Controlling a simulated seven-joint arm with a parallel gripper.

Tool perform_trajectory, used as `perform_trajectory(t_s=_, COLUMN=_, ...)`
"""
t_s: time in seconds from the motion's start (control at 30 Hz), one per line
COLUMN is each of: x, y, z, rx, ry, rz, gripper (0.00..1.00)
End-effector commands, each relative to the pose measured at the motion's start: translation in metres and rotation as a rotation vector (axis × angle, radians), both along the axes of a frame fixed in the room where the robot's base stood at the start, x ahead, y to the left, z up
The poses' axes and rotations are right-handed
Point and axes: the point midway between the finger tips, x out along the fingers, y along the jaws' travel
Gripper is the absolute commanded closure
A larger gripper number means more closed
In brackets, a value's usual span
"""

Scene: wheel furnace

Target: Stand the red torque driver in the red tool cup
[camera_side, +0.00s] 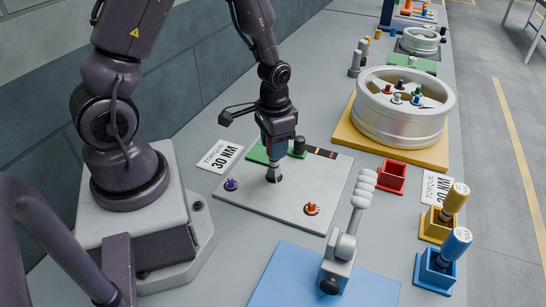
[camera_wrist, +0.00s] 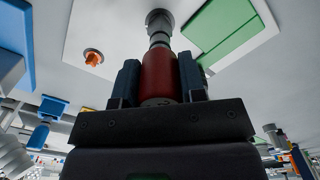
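The red torque driver (camera_wrist: 158,76) stands upright between the two fingers of my gripper (camera_wrist: 158,88) in the wrist view, and the fingers are shut on it. Its grey shaft points down to a dark round fitting (camera_side: 274,175) on the light grey panel (camera_side: 250,198); I cannot tell whether it is seated there. In the side view my gripper (camera_side: 277,140) is over the panel and hides most of the driver. The red tool cup (camera_side: 391,177) is on the table to the right of the panel, with nothing standing in it.
A yellow driver (camera_side: 455,199) and a blue driver (camera_side: 455,244) stand in matching cups. A grey lever clamp (camera_side: 342,248) rises from a blue plate (camera_side: 285,277) between panel and cups. A silver wheel (camera_side: 400,124) on a yellow board (camera_side: 430,157) is behind the red cup.

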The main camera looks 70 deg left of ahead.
Motion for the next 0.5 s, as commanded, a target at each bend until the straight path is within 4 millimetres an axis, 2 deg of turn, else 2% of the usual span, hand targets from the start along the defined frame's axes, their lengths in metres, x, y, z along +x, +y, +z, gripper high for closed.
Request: perform_trajectory(t_s=0.5, x=0.001, y=0.0, z=0.023, rx=0.001, ry=-0.003, rz=0.0, gripper=0.99)
